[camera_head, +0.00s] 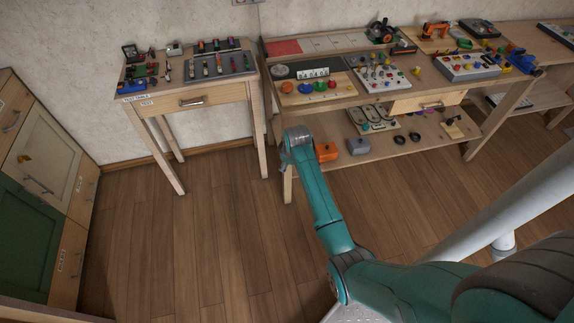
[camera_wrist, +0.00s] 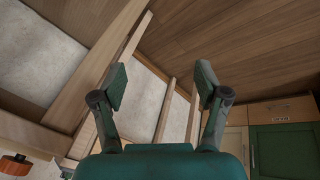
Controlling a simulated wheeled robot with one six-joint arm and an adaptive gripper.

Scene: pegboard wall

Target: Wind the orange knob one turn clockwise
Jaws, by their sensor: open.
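A small orange knob (camera_head: 287,87) is at the left end of a row of coloured knobs on a wooden board (camera_head: 315,94), on the workbench. My gripper (camera_head: 286,159) is in front of the bench's left end, lower in the picture than the knob and apart from it. In the wrist view my gripper (camera_wrist: 161,84) is open, with its two fingers wide apart and nothing between them.
An orange box (camera_head: 327,152) and a grey box (camera_head: 357,147) are on the lower shelf. A small table (camera_head: 189,91) stands left. Floor (camera_head: 220,230) is clear.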

